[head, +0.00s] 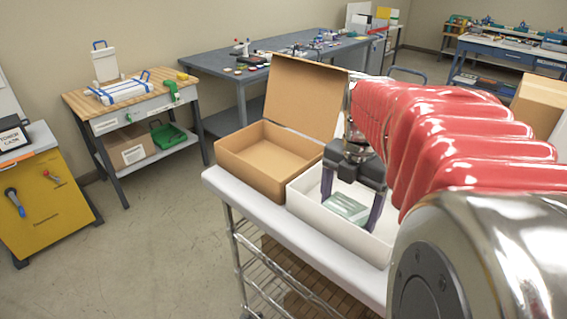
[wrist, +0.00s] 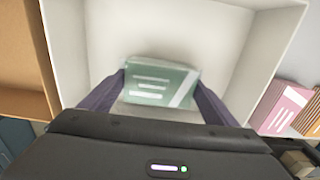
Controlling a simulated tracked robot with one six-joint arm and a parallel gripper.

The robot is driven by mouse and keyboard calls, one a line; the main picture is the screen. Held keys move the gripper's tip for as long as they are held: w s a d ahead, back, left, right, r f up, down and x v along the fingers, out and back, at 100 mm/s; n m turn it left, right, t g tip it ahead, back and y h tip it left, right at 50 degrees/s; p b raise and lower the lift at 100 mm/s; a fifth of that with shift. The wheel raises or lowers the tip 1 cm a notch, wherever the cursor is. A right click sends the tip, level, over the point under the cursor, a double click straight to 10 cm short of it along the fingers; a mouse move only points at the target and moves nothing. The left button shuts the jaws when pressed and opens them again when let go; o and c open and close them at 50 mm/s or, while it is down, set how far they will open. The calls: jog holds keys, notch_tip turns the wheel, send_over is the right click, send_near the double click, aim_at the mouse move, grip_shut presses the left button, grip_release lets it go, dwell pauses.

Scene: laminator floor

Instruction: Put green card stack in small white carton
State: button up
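The green card stack (head: 346,207) is between the two fingers of my gripper (head: 350,207). In the wrist view the stack (wrist: 160,82) shows pale lines and a light diagonal stripe, and both dark fingertips (wrist: 161,84) meet its side edges. My gripper is shut on it. The small white carton (head: 304,200) stands open on the white-topped cart. The stack and fingertips are within the carton's opening. In the wrist view the carton's walls (wrist: 268,55) surround the stack. I cannot tell whether the stack touches the carton's floor.
An open brown carton (head: 262,165) with its lid raised stands beside the white one. The wire cart's white top (head: 240,190) is clear at its front edge. Pink card stacks (wrist: 282,108) lie right of the carton in the wrist view. Workbenches stand beyond.

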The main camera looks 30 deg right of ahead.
aim_at(349, 208)
jog(key=o, duration=0.3)
jog(key=shift+o, duration=0.2)
jog(key=shift+r, duration=0.1)
notch_tip(349, 208, up, 12)
dwell(0.5)
jog(key=shift+s, duration=0.1)
dwell(0.6)
